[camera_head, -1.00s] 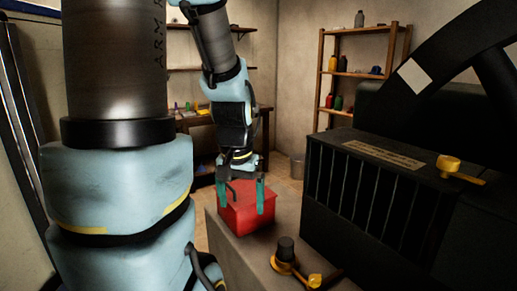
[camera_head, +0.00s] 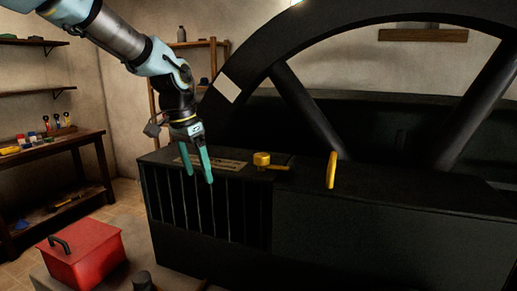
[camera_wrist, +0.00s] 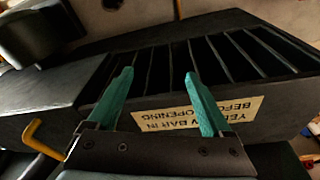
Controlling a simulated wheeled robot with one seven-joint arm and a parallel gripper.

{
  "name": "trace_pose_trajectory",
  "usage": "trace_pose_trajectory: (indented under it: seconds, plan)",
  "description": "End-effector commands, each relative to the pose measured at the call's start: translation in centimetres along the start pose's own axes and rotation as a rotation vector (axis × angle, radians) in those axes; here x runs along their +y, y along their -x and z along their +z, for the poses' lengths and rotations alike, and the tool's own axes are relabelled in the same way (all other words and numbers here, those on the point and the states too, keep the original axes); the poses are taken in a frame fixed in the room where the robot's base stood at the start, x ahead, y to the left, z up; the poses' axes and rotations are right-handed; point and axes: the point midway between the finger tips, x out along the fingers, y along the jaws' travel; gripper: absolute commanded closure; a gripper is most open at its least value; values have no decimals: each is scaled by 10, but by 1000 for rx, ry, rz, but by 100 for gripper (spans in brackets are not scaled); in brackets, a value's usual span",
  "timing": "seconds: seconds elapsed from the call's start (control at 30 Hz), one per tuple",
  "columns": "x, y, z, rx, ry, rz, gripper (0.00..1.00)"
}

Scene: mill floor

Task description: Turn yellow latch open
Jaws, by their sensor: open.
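The yellow latch (camera_head: 262,159), a round knob with a flat bar pointing right, sits on top of the black housing (camera_head: 360,215). A yellow upright handle (camera_head: 332,170) stands on the housing to its right. My gripper (camera_head: 199,176) has its green fingers apart and pointing down, empty, by the slotted front and label plate, left of the latch. In the wrist view the open fingers (camera_wrist: 158,75) flank part of the label plate (camera_wrist: 190,117). A bent yellow bar (camera_wrist: 42,140) shows at lower left there; I cannot tell which yellow part it is.
A large black wheel (camera_head: 300,85) rises behind the housing top. A red toolbox (camera_head: 85,262) with a dark handle stands at lower left, near a dark knob (camera_head: 143,281). A workbench (camera_head: 50,145) stands at far left. The housing top right of the yellow handle is clear.

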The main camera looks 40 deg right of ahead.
Motion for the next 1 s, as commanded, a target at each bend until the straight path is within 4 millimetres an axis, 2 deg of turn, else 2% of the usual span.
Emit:
trace_pose_trajectory:
  seconds: [0.03, 0.1, 0.2, 0.3, 0.4, 0.57, 1.0]
  plan:
    - [15, 18, -33, 38, -97, 27, 16]
    - [34, 42, -67, 82, -213, 54, 16]
    - [54, 73, -99, 138, -334, 81, 16]
    - [65, 94, -116, 175, -404, 96, 16]
    - [70, 102, -123, 192, -435, 104, 16]
    - [74, 91, -126, 191, -441, 106, 16]
    - [85, 17, -138, 191, -440, 106, 16]
